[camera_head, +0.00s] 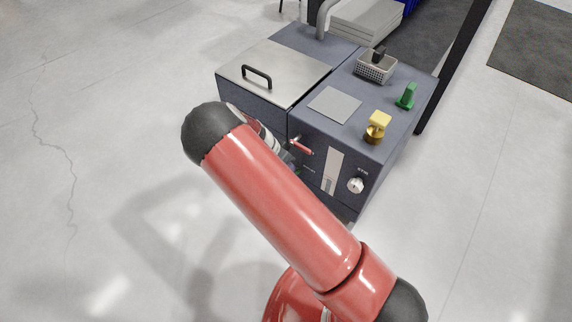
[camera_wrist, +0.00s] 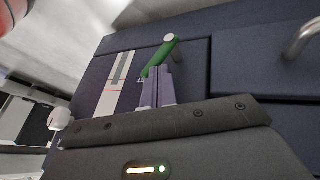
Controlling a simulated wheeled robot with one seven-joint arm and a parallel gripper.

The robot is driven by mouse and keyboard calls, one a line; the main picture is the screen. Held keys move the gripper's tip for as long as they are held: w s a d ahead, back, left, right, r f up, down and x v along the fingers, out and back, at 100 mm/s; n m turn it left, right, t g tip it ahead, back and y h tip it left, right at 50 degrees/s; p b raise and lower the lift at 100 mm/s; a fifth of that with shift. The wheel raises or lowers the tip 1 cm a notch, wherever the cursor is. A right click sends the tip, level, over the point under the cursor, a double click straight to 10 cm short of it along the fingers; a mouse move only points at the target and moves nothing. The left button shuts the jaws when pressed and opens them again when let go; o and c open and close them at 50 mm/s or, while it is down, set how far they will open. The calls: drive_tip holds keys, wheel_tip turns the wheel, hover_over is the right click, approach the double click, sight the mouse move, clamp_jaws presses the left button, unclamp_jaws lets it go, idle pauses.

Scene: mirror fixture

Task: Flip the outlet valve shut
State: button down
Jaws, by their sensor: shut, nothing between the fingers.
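A green lever handle (camera_wrist: 160,56) with a pale round end shows in the wrist view on the dark front of the machine. It slants across the panel. My gripper (camera_wrist: 159,70) has its fingers shut and empty, with the tips at the lower part of the green lever; I cannot tell whether they touch it. In the head view, a red lever (camera_head: 302,148) sticks out of the front of the machine (camera_head: 385,135), just right of my wrist. My arm hides most of my gripper and the area below the red lever there. The labels are too small to read.
A pale gauge strip (camera_head: 332,170) and a white knob (camera_head: 355,185) sit right of the red lever. On top are a lid with a black handle (camera_head: 257,76), a yellow-topped brass part (camera_head: 377,127), a green part (camera_head: 406,96) and a basket (camera_head: 376,67). The floor at left is clear.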

drive_tip(key=shift+w+a+f, duration=0.1)
idle(0.3)
drive_tip(key=shift+w+a+f+b, duration=0.3)
drive_tip(key=shift+w+a+b, duration=0.1)
drive_tip(key=shift+a+b, duration=0.15)
